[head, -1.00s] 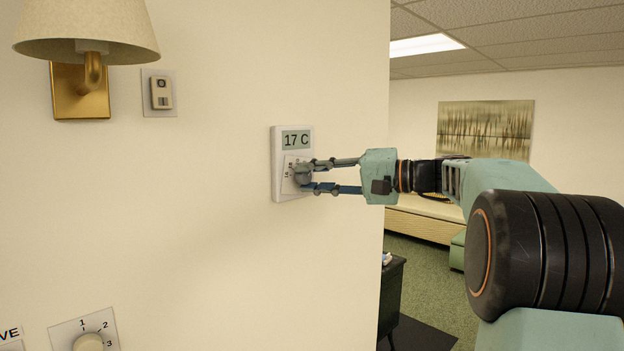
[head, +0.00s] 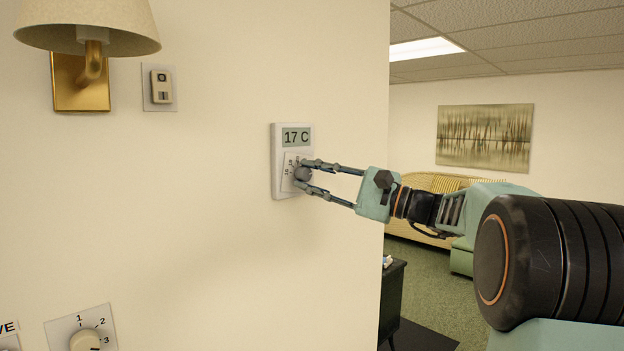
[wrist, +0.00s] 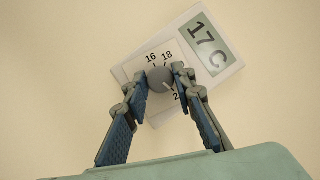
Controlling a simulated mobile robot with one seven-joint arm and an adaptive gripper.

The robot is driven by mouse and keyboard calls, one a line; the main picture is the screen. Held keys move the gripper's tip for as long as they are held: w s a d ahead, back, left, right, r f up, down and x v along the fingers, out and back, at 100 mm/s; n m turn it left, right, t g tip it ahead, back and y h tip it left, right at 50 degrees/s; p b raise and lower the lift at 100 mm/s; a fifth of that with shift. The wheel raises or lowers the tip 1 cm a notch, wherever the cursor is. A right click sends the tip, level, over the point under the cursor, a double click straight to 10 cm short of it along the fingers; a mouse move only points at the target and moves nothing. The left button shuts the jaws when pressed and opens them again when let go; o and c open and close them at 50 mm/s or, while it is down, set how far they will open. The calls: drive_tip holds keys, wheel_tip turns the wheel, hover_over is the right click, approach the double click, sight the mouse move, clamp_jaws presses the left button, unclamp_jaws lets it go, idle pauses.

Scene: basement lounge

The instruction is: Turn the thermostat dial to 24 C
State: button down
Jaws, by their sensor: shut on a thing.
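The white thermostat (head: 279,160) is fixed to the wall, and its display (head: 296,137) reads 17 C. Its round grey dial (head: 303,174) sits below the display. My gripper (head: 306,175) is shut on the dial, with one finger on each side of it. In the wrist view the dial (wrist: 159,79) sits between the fingertips, and the thermostat (wrist: 227,72) looks tilted. The marks 16 and 18 show above the dial there. Another mark starting with 2 is partly hidden by the right finger.
A wall lamp (head: 88,38) and a small switch plate (head: 160,88) are at the upper left. Another numbered knob (head: 85,340) is at the lower left. The wall ends just right of the thermostat. A dark cabinet (head: 391,303) stands beyond it.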

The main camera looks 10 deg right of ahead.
idle(0.4)
drive_tip(key=c, duration=1.6)
unclamp_jaws()
drive_tip(key=v, duration=1.2)
